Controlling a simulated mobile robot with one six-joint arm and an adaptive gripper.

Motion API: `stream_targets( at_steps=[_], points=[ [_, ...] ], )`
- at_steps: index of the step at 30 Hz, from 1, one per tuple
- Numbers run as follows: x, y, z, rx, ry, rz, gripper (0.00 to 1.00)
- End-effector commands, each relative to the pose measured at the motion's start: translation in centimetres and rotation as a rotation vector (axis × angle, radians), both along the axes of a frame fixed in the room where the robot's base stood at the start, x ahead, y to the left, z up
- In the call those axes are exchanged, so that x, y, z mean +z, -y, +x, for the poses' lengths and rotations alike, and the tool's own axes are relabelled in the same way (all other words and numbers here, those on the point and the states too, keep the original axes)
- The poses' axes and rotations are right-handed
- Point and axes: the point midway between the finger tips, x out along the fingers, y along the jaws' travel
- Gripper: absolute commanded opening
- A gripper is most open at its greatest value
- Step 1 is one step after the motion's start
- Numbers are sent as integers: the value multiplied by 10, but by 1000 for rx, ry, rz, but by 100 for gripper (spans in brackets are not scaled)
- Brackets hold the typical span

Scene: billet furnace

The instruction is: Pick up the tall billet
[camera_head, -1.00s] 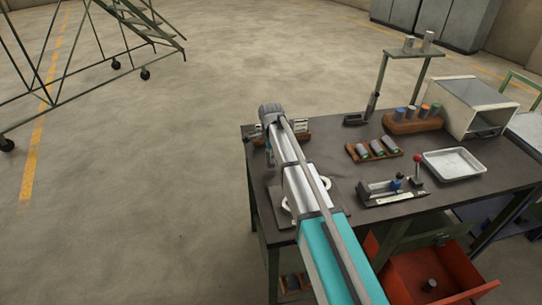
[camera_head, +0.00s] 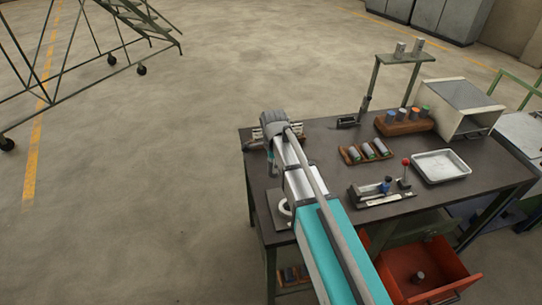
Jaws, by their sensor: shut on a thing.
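My arm reaches over the table's far left corner. My gripper (camera_head: 262,145) is small and partly covered by my own wrist and arm. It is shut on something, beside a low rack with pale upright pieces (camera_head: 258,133). The held thing is mostly hidden, so its shape and height cannot be made out, nor whether it is off the table. Two grey billets (camera_head: 409,48) stand on the raised shelf at the back. Several billets with coloured ends stand in a brown block (camera_head: 392,130) at the right.
A brown rack of lying billets (camera_head: 348,159), a white tray (camera_head: 440,180) and a small fixture with a red-knobbed lever (camera_head: 375,199) are on the table (camera_head: 330,180). A box furnace (camera_head: 465,125) stands at the right. An open red drawer (camera_head: 445,290) juts out below the front edge.

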Motion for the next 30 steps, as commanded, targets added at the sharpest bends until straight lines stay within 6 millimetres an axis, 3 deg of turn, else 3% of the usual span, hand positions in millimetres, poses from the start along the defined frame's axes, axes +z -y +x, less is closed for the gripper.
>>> stream_targets(
  at_steps=[3,9,30],
  points=[
    [8,4,-15,0,0,0,0],
    [12,6,-24,0,0,0,0],
    [12,6,-26,0,0,0,0]
  ],
)
